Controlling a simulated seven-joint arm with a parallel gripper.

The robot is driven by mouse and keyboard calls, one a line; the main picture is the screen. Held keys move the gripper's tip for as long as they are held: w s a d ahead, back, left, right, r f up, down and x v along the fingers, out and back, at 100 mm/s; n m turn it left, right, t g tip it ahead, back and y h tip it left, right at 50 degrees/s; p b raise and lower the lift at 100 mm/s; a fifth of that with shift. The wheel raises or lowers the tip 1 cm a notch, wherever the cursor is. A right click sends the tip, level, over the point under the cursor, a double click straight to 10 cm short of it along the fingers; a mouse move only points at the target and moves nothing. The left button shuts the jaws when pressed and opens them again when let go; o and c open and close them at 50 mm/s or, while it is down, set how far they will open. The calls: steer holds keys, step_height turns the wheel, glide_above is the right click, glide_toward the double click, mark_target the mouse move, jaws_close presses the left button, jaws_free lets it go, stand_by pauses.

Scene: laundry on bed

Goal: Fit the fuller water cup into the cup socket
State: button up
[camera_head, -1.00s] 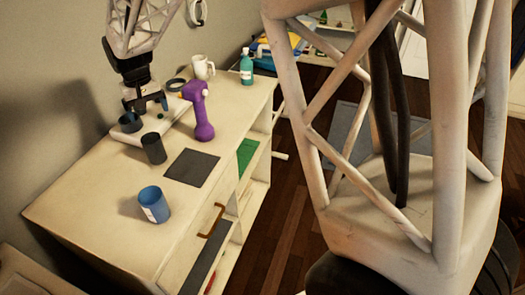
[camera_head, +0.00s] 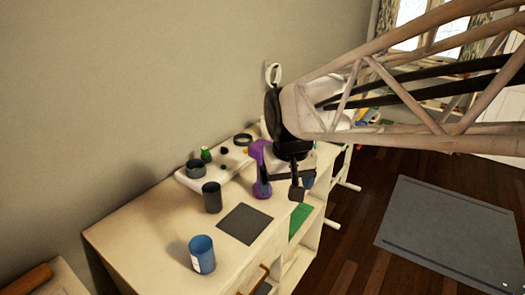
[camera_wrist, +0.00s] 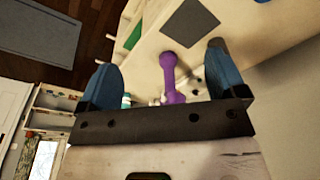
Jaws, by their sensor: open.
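A blue cup (camera_head: 202,255) with a white label stands upright near the front of the white cabinet top. A dark grey cup (camera_head: 212,197) stands behind it, beside the white board. I cannot see the water level in either cup. A grey ring (camera_head: 195,168) on the white board looks like the cup socket; I see nothing in it. My gripper (camera_head: 302,187) is open and empty near the cabinet's right edge, right of the purple tool and away from both cups. In the wrist view its two blue fingers (camera_wrist: 161,75) are spread apart, with the purple tool showing between them.
The purple tool (camera_head: 262,172) stands upright near the board and my gripper. A dark ring (camera_head: 243,139) and small green item (camera_head: 206,154) are near the back. A flat dark square (camera_head: 245,223) lies right of the cups. The wall closes off the back.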

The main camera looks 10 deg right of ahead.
steer(key=s+d+f, duration=0.2)
steer(key=s+d, duration=0.2)
steer(key=s, duration=0.9)
steer(key=shift+s+m+t, duration=0.15)
steer(key=shift+m+t, duration=0.15)
steer(key=shift+t, duration=0.1)
steer(key=shift+o, duration=0.3)
steer(key=shift+d, duration=0.1)
steer(key=w+a+n+g, duration=0.1)
steer(key=w+a+n, duration=0.3)
steer(key=w, duration=0.7)
steer(key=w+a+n, duration=0.4)
steer(key=w, duration=0.6)
steer(key=w+a+f+n, duration=0.4)
steer(key=w+a+f, duration=0.2)
steer(key=w, duration=0.3)
steer(key=w+a+f+n+g, duration=0.1)
steer(key=w+a+f+n, duration=0.3)
steer(key=w+a+f, duration=0.2)
steer(key=w+a, duration=0.2)
steer(key=w, duration=0.1)
steer(key=shift+w+f+g, duration=0.3)
steer(key=shift+f, duration=0.1)
